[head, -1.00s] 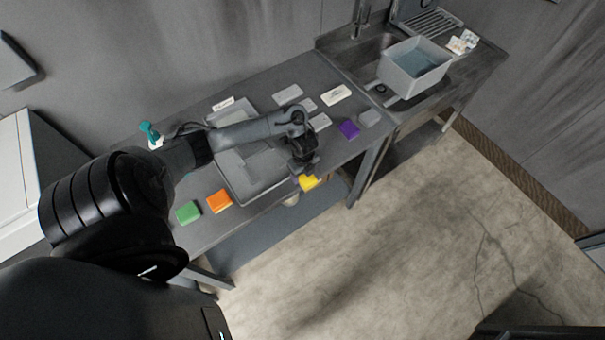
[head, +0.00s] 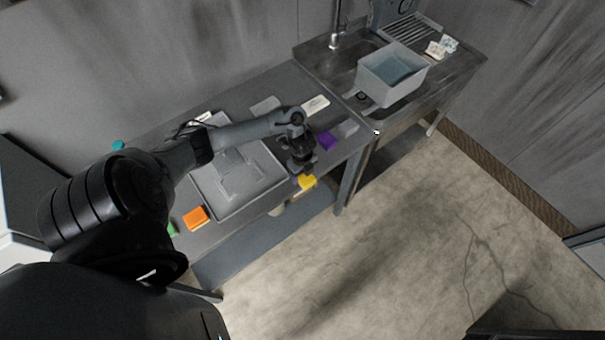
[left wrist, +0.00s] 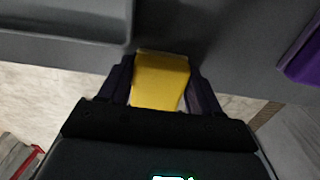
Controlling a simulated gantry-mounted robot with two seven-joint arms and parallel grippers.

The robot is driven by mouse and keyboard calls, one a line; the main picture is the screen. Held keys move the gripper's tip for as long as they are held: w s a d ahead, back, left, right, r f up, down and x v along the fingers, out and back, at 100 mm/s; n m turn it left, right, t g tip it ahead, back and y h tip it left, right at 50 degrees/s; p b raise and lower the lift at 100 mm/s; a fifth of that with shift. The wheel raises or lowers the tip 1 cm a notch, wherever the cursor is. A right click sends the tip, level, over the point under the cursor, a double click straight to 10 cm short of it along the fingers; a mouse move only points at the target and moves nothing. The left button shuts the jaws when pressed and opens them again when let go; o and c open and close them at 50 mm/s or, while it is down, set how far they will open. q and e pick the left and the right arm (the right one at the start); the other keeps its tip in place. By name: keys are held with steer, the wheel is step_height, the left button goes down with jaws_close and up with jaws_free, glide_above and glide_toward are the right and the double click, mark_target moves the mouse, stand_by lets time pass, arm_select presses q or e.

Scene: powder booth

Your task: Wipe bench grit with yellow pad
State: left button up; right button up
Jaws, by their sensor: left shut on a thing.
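My left gripper (head: 302,171) is shut on the yellow pad (head: 307,182) near the front edge of the bench (head: 279,84). In the left wrist view the yellow pad (left wrist: 160,80) sits between the two dark fingers (left wrist: 160,92), with the grey bench top beyond it. I cannot tell whether the pad touches the bench. No grit can be made out on the bench at this size. My right gripper is not in view.
A grey tray (head: 207,195) lies left of the gripper. A purple pad (head: 326,141) is close to its right. An orange pad (head: 195,218) and a green pad (head: 172,229) lie at the front left. A grey tub (head: 420,79) stands at the sink.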

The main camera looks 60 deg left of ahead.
arm_select(q)
steer(key=shift+w+a, duration=0.1)
steer(key=shift+w, duration=0.3)
steer(key=r, duration=0.1)
steer(key=r+p, duration=0.2)
steer(key=shift+w, duration=0.25)
steer(key=shift+s+r+p, duration=0.15)
steer(key=shift+s+p, duration=0.1)
steer(key=shift+p, duration=0.15)
steer(key=shift+r+p, duration=0.35)
step_height(320, 180, up, 4)
steer(key=p, duration=0.4)
steer(key=shift+r, duration=0.1)
